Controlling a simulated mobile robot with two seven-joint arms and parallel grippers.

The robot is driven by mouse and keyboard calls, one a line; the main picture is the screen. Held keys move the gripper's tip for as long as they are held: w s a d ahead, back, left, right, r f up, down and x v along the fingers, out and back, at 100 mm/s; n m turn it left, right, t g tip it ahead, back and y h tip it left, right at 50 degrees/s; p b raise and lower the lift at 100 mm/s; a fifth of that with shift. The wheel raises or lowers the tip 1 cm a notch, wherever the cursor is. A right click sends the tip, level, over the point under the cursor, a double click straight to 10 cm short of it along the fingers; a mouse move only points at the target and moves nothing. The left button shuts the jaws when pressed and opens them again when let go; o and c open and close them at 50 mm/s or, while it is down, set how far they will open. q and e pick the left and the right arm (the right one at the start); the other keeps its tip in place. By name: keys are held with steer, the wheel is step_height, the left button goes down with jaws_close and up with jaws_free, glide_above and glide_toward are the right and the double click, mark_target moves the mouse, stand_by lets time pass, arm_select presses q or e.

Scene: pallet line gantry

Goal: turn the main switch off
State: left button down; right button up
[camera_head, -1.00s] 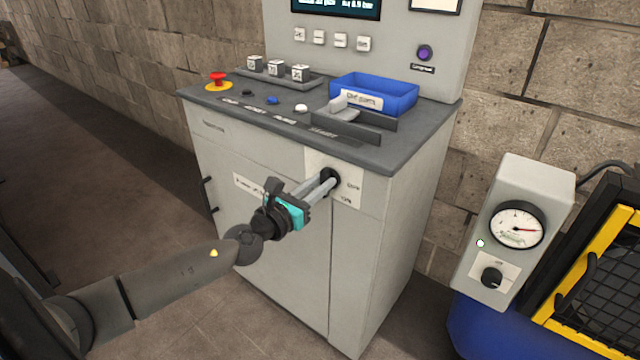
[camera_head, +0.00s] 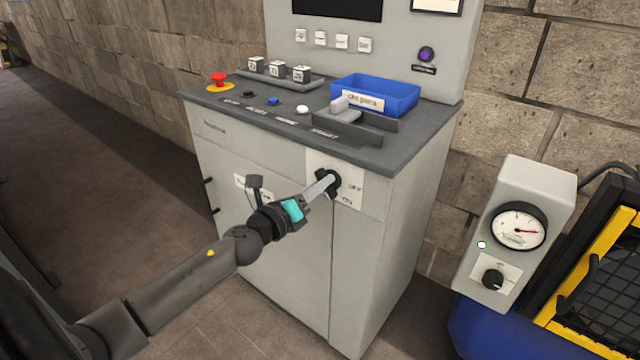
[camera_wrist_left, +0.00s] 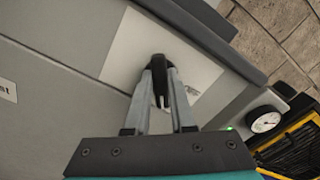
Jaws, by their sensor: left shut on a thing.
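The main switch (camera_head: 333,181) is a black rotary handle on a pale label plate (camera_head: 350,186) at the upper front of the grey console. My left gripper (camera_head: 330,182) reaches it from the lower left, its fingers shut on the handle. In the left wrist view the two fingers (camera_wrist_left: 160,92) close around the black switch handle (camera_wrist_left: 159,66), and the view is rolled to one side. The fingers partly hide the handle. The console's display (camera_head: 337,8) is dark. My right gripper is not in view.
The console top (camera_head: 250,108) carries a red stop button (camera_head: 218,79), small buttons and a blue tray (camera_head: 375,95). A gauge box (camera_head: 515,225) with a knob stands at the right, beside a yellow-framed black mesh (camera_head: 600,285). The floor at left is clear.

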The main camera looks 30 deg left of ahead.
arm_select(q)
steer(key=shift+a+f+n+p, duration=0.15)
steer(key=shift+n+p, duration=0.95)
steer(key=shift+n, duration=1.55)
steer(key=shift+f+n+p, duration=0.15)
steer(key=shift+n+p, duration=0.95)
steer(key=shift+n, duration=1.55)
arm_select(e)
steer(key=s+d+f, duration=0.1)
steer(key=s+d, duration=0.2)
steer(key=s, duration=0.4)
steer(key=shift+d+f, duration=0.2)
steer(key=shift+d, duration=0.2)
arm_select(q)
steer(key=c, duration=0.8)
jaws_free()
steer(key=shift+o, duration=0.2)
